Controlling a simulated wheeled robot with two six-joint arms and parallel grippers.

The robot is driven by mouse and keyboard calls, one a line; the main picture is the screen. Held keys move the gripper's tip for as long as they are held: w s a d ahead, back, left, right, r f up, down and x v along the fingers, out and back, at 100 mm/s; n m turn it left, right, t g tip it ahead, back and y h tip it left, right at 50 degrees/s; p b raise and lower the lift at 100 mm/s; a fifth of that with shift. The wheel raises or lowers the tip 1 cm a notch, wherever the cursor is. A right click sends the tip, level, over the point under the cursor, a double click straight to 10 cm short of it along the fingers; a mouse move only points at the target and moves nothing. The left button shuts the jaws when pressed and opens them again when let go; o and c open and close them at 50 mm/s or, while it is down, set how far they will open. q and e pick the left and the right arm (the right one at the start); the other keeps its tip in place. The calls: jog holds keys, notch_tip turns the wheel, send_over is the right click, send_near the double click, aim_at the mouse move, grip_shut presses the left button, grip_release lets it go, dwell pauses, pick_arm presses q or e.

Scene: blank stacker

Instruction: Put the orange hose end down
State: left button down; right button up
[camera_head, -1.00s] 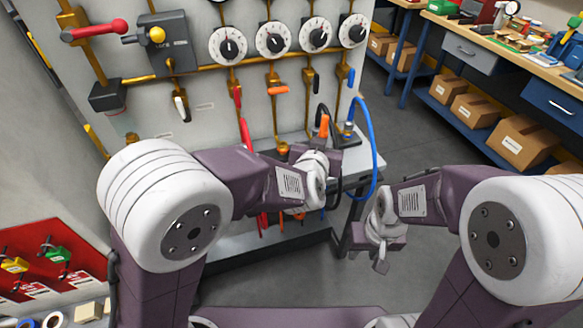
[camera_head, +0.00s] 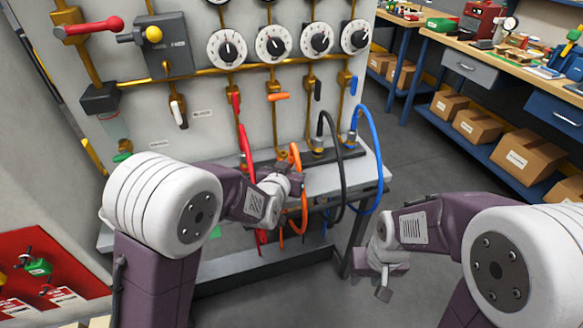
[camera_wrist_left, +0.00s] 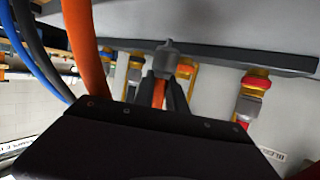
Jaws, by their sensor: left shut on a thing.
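The orange hose (camera_head: 304,208) hangs in a loop beside my left gripper (camera_head: 286,168), which is at the shelf below the orange-handled valve. In the left wrist view, the gripper (camera_wrist_left: 164,92) is shut on the orange hose end (camera_wrist_left: 159,93), seen as an orange piece between the dark fingers. The hose (camera_wrist_left: 87,45) rises at the left of that view. Whether the end touches the shelf or a fitting is unclear. My right gripper (camera_head: 382,282) is at the lower right, away from the hoses; its jaw opening is not clear.
A red hose (camera_head: 245,150) hangs left of my left gripper. A black hose (camera_head: 338,150) and a blue hose (camera_head: 377,150) loop to its right. The grey shelf (camera_head: 350,178) juts out below the valve panel. A workbench (camera_head: 460,45) stands at the right; the floor between is clear.

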pick_arm(q)
jog(key=shift+f+b, duration=0.55)
jog(key=shift+b, duration=0.1)
jog(key=c, duration=1.4)
grip_release()
jog(key=shift+o, duration=0.2)
